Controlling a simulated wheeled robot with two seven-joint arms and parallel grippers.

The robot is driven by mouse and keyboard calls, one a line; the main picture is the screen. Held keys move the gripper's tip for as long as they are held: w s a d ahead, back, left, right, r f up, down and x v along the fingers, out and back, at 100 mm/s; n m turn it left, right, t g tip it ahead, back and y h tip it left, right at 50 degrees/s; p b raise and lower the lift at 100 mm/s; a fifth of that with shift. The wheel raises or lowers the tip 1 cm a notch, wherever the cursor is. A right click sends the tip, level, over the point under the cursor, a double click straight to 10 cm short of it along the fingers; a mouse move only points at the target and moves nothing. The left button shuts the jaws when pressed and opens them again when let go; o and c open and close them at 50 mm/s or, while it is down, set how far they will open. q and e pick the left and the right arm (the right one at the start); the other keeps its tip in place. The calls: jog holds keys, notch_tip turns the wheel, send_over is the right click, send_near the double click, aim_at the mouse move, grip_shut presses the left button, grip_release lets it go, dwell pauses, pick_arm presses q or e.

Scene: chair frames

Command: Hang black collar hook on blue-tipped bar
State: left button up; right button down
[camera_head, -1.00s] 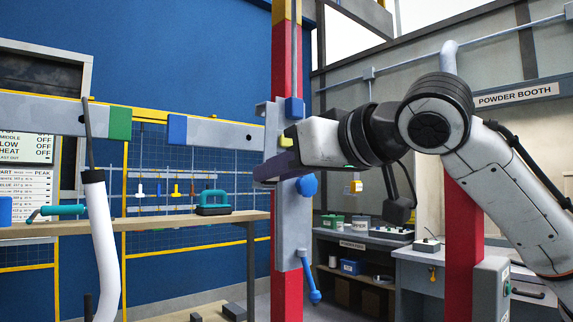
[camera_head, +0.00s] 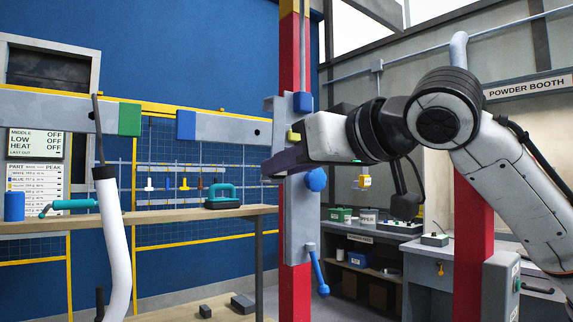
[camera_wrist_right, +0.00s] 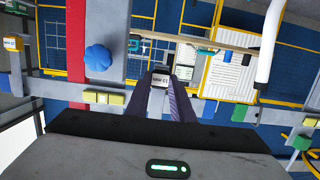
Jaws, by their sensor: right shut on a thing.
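A white curved tube (camera_head: 117,250) with a black collar (camera_head: 104,172) and a thin dark rod rising from it stands at the left. The rod crosses the grey bar with the green tip (camera_head: 130,118); I cannot tell whether it rests on it. The blue-tipped bar (camera_head: 222,127) points left from the grey plate on the red post. My right gripper (camera_head: 268,168) is just below that bar's right end. In the right wrist view its dark fingers (camera_wrist_right: 160,90) are shut on a small labelled grey piece (camera_wrist_right: 160,79), mostly hidden. My left gripper is not in view.
A workbench (camera_head: 160,218) with a teal-handled tool (camera_head: 222,194) stands behind. The red post (camera_head: 296,285) carries a blue knob (camera_head: 317,180) and a blue lever (camera_head: 318,272). There is a gap between the green and blue tips.

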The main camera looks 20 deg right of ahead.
aim_at(266, 180)
jog(key=shift+w, duration=0.1)
dwell(0.6)
jog(key=shift+r+p+x, duration=0.2)
jog(key=shift+p+x, duration=0.6)
jog(key=shift+x, duration=0.25)
jog(key=shift+w+a+r, duration=0.1)
jog(key=shift+w+a, duration=0.05)
jog(key=shift+w, duration=0.15)
jog(key=shift+w+a+p, duration=0.2)
jog(key=shift+w+p, duration=0.25)
jog(key=shift+p, duration=0.05)
jog(key=shift+w, duration=0.2)
dwell(0.3)
jog(key=shift+w+a+p, duration=0.25)
jog(key=shift+w+p, duration=0.2)
jog(key=shift+p, duration=0.1)
jog(key=shift+w, duration=0.1)
jog(key=shift+f+b, duration=0.85)
jog(key=shift+f, duration=0.45)
